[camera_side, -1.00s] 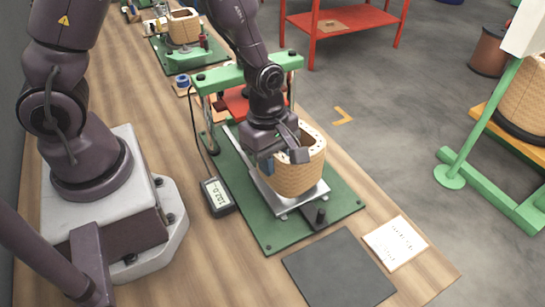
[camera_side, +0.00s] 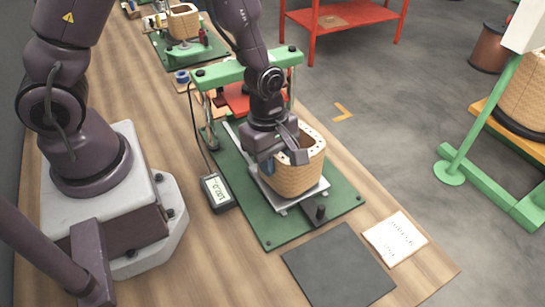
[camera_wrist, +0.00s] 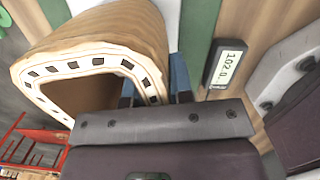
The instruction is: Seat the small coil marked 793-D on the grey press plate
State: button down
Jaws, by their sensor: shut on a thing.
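The tan coil (camera_side: 298,178), a rounded, open-topped ring with dark slots around its pale rim, stands upright on the grey press plate (camera_side: 323,187). In the wrist view the coil (camera_wrist: 150,30) fills the upper left. No 793-D mark is readable on it. My gripper (camera_side: 283,160) is shut on the coil's near-left wall, with one finger inside and one outside. The blue fingers show partly behind my gripper body in the wrist view (camera_wrist: 153,90). The fingertips and the exact contact under the coil are hidden.
The plate sits on a green base (camera_side: 268,225) beneath a green press frame (camera_side: 290,57). A small meter (camera_side: 217,191) with a cable stands to the left. A dark mat (camera_side: 338,268) and a written card (camera_side: 395,240) lie in front. A black knob (camera_side: 320,212) stands at the plate's front.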

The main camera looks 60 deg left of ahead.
jog(key=shift+f, duration=0.2)
jog(key=shift+f, duration=0.25)
dwell(0.3)
jog(key=c, duration=0.9)
grip_release()
jog(key=shift+r, duration=0.1)
jog(key=r, duration=0.4)
jog(key=a+r, duration=0.1)
jog(key=r, duration=0.7)
jog(key=shift+s+a+r, duration=0.15)
jog(key=shift+a+r, duration=0.1)
jog(key=shift+r, duration=0.1)
